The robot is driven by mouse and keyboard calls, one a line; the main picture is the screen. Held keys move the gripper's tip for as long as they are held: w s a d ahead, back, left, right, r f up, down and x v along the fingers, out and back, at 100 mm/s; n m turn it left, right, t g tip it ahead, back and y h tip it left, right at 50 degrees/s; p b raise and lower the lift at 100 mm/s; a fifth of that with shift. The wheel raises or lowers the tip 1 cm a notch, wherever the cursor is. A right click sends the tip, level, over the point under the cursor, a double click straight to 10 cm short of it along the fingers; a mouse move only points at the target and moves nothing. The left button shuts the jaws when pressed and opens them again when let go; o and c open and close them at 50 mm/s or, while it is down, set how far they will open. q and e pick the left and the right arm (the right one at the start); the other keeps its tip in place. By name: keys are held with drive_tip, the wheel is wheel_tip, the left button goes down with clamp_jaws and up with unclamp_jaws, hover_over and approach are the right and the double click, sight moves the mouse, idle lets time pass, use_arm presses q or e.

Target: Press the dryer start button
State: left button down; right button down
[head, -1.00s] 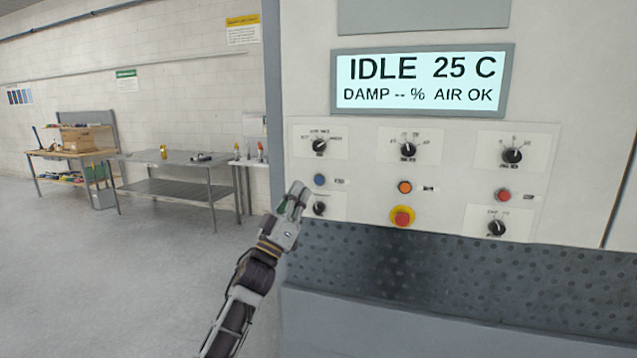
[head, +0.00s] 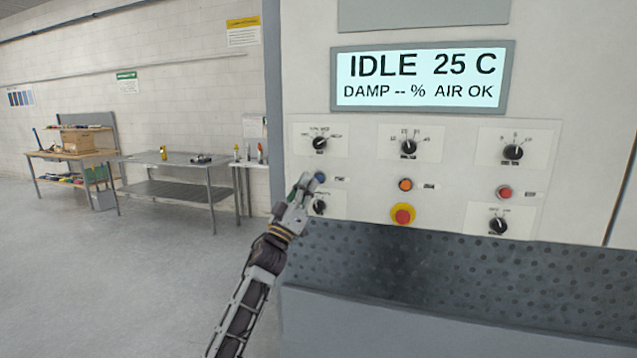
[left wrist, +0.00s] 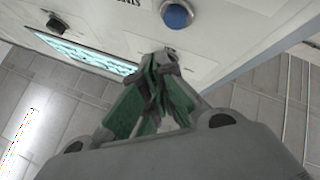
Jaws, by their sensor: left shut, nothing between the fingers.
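The machine's control panel (head: 365,185) carries a blue button (head: 320,178) at left, an orange button (head: 405,184) in the middle and a red button (head: 504,193) at right. Their small labels are too blurred to read. My left gripper (head: 304,181) is shut and empty, with its fingertips just left of the blue button. In the left wrist view the blue button (left wrist: 177,14) is beyond the shut fingertips (left wrist: 160,60), with a gap showing between them. The display (head: 420,78) reads IDLE 25 C, DAMP -- %, AIR OK. My right gripper is not in view.
A red mushroom button on a yellow base (head: 403,215) sits below the orange button. Several black knobs, including one (head: 319,206) just under the blue button, surround the buttons. A dark perforated ledge (head: 430,265) lies below. Metal tables (head: 180,158) stand far left.

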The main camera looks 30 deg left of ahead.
sight(319, 178)
use_arm(q)
drive_tip(key=shift+w+a+y, duration=0.15)
drive_tip(key=shift+w, duration=0.5)
drive_tip(key=shift+w+a+y, duration=0.15)
drive_tip(key=shift+w, duration=0.45)
drive_tip(key=shift+w, duration=0.15)
idle(0.6)
drive_tip(key=shift+w+a, duration=0.1)
drive_tip(key=shift+w, duration=0.2)
drive_tip(key=shift+w, duration=0.1)
idle(0.7)
drive_tip(key=shift+w+a, duration=0.1)
drive_tip(key=shift+w, duration=0.25)
idle(0.6)
drive_tip(key=shift+s, duration=0.2)
idle(0.3)
drive_tip(key=shift+s+d+p, duration=0.2)
drive_tip(key=shift+s+p, duration=0.25)
drive_tip(key=shift+s, duration=0.25)
drive_tip(key=shift+s, duration=0.1)
